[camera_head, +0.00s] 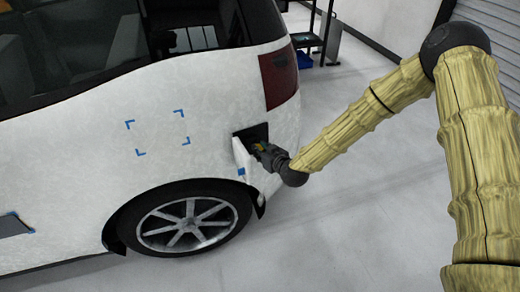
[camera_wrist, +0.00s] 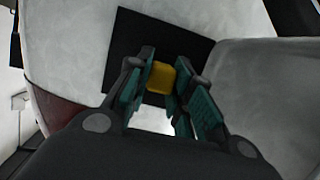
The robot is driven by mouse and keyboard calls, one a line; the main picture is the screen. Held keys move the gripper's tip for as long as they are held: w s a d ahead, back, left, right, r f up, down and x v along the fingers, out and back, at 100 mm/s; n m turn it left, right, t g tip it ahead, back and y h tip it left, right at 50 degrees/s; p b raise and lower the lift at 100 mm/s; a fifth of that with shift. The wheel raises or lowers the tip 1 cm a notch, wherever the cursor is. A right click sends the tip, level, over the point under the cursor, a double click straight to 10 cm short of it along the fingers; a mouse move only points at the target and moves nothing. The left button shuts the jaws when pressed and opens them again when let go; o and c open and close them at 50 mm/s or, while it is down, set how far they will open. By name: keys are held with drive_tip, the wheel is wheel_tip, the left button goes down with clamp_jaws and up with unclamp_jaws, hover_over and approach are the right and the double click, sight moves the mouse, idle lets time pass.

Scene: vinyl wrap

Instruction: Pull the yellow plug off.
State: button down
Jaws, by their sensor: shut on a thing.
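The yellow plug (camera_wrist: 161,78) shows between my gripper's two fingertips in the wrist view, in front of a dark square recess (camera_wrist: 124,42) in the white car body. My gripper (camera_wrist: 162,84) has its green-padded fingers on either side of the plug and is shut on it. In the head view, my gripper (camera_head: 257,147) reaches to the dark recess (camera_head: 254,131) above the rear wheel. Only a small bit of yellow shows there, and most of the plug is hidden. I cannot tell whether the plug is seated or apart from the recess.
The white car (camera_head: 80,140) fills the left. An open white flap (camera_head: 243,158) hangs by the recess, close to my gripper. The rear wheel (camera_head: 185,222) is below, a red tail light (camera_head: 279,75) above. Grey floor (camera_head: 370,220) lies clear at right; a stand (camera_head: 308,42) is behind.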

drive_tip(key=shift+s+d+r+p, duration=0.15)
drive_tip(key=shift+s+d, duration=0.3)
drive_tip(key=shift+s, duration=0.4)
drive_tip(key=shift+s+d+r+p, duration=0.15)
drive_tip(key=shift+s+d, duration=0.3)
drive_tip(key=shift+s, duration=0.4)
drive_tip(key=shift+s+d+r+p, duration=0.15)
drive_tip(key=shift+s+d, duration=0.3)
drive_tip(key=shift+s, duration=0.4)
drive_tip(key=shift+f, duration=0.1)
